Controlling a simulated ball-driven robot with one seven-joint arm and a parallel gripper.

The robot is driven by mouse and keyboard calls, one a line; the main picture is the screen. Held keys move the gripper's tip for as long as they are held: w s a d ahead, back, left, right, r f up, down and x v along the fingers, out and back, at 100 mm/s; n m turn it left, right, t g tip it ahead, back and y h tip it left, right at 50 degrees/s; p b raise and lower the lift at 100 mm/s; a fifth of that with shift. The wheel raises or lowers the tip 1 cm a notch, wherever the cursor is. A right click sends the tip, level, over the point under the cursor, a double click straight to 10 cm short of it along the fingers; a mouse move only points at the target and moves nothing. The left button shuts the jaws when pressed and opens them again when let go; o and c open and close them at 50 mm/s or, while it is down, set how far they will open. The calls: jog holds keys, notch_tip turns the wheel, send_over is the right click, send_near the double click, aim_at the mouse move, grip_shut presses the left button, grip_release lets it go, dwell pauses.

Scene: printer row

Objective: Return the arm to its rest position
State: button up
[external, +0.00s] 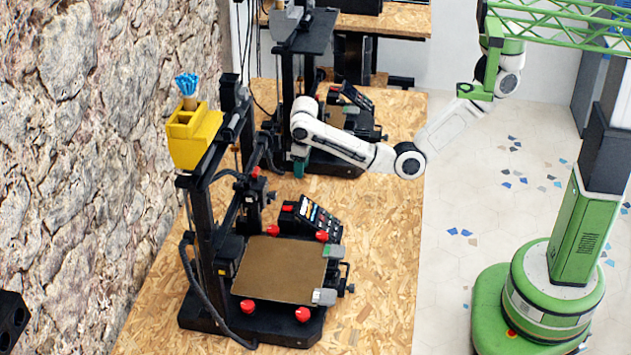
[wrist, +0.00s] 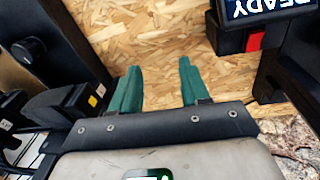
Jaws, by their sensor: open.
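My gripper (external: 298,167) points down over the wooden bench (external: 375,250), between the near printer and the one behind it. In the wrist view my gripper (wrist: 156,82) shows two teal fingers spread apart with only bare bench surface between them, so it is open and empty. My white arm reaches left across the bench from the green column on the right, with its elbow bent over the bench's right edge.
The near printer (external: 215,250) has an empty-looking brown bed (external: 280,270) and a yellow holder (external: 193,140) on top. A second printer (external: 345,150) stands close behind my gripper. A display reading READY (wrist: 255,10) is close by. Tiled floor is open at right.

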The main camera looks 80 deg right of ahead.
jog(key=s+d+f+h+p, duration=0.15)
jog(key=s+d+p, duration=0.25)
jog(key=s+d, duration=0.4)
jog(key=s+d+f+y+p, duration=0.1)
jog(key=s+d+f+p, duration=0.2)
jog(key=s+d, duration=0.5)
jog(key=s+r+p, duration=0.2)
jog(key=s+p, duration=0.1)
jog(key=s, duration=0.7)
jog(key=s+d+r+p, duration=0.1)
jog(key=s+r+p, duration=0.1)
jog(key=s, duration=0.9)
jog(key=shift+y+p, duration=0.45)
jog(key=shift+p, duration=0.2)
jog(key=shift+d+r, duration=0.1)
